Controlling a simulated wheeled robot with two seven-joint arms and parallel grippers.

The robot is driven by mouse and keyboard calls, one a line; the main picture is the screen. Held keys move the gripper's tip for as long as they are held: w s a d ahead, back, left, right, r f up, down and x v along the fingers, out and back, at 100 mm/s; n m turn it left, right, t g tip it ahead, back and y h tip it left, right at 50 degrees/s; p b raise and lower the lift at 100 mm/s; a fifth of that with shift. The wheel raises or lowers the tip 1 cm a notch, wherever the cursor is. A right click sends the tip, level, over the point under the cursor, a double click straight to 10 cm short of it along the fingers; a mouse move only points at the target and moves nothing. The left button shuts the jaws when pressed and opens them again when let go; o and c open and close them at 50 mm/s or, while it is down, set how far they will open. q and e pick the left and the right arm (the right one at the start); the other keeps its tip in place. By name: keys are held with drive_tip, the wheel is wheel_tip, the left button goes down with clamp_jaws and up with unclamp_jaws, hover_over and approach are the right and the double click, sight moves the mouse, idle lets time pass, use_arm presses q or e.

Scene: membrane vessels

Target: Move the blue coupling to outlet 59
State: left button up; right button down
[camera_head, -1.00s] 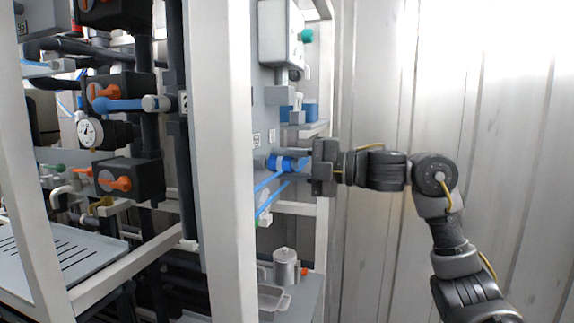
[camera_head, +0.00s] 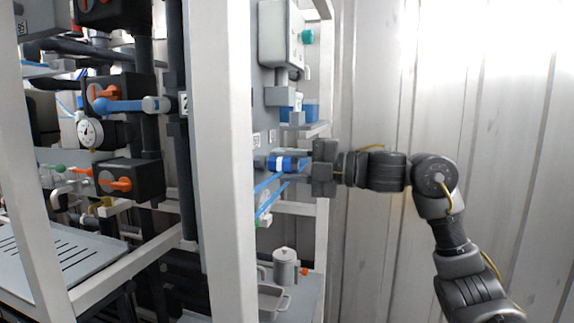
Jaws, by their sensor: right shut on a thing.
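The blue coupling (camera_head: 283,163), with a white band, sits at a grey panel (camera_head: 262,112) behind the white frame post. It points level toward my right gripper (camera_head: 306,164), which comes in from the right. My right gripper is shut on the coupling's right end, and its fingertips are small and partly hidden. Blue hoses (camera_head: 268,183) slope down to the left just below the coupling. Small labels (camera_head: 257,140) are on the panel above it, but their numbers are too small to read. My left gripper is not in view.
A white upright post (camera_head: 222,160) stands close in front of the panel. A metal jug (camera_head: 285,267) and a tray (camera_head: 271,300) are on the shelf below. Black valves with orange handles (camera_head: 118,184) are at left. A bare corrugated wall lies at right.

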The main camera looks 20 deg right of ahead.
drive_tip(key=shift+w+a, duration=0.3)
drive_tip(key=shift+a, duration=0.15)
idle(0.4)
drive_tip(key=c, duration=0.9)
unclamp_jaws()
drive_tip(key=shift+c, duration=0.2)
drive_tip(key=shift+d, duration=0.1)
drive_tip(key=shift+s+d, duration=0.15)
drive_tip(key=shift+d, duration=0.05)
drive_tip(key=b+v, duration=0.4)
drive_tip(key=v, duration=0.6)
drive_tip(key=shift+s, duration=0.1)
